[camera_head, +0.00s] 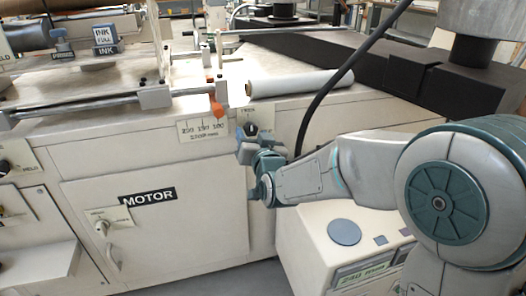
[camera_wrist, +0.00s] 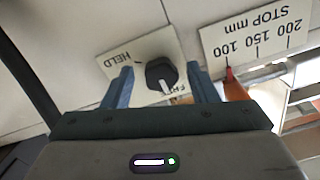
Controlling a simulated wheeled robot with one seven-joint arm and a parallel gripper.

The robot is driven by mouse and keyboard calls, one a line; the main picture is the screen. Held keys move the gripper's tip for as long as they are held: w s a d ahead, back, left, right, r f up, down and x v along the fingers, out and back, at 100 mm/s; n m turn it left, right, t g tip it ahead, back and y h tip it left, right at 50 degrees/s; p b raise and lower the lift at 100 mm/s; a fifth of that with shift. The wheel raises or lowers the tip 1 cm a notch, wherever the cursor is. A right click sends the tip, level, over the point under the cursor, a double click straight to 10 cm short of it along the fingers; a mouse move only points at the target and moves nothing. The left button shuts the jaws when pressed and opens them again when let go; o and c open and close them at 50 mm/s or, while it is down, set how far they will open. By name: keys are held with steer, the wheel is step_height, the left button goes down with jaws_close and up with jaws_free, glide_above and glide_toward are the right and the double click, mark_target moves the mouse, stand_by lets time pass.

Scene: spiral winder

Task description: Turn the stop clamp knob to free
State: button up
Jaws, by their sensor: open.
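The stop clamp knob (camera_wrist: 161,73) is black and faceted with a white pointer line, on a cream plate (camera_wrist: 112,62) marked HELD at one end. At the other end is lettering, partly hidden, that seems to read FREE; the pointer line points toward that end. My gripper (camera_wrist: 160,69) is open, one finger on each side of the knob, with small gaps visible. In the head view, my gripper (camera_head: 253,138) is at the front panel around the dark knob (camera_head: 252,129), below the plate's FREE lettering.
A scale plate (camera_head: 203,129) marked STOP mm is left of the knob, with an orange stop pointer (camera_head: 217,104) above it. A pale roll (camera_head: 300,83) lies on the machine top. A MOTOR door (camera_head: 150,235) with a handle is below left. A white cabinet (camera_head: 330,265) stands below my arm.

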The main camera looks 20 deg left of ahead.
steer(key=p+v, duration=0.2)
steer(key=v, duration=1)
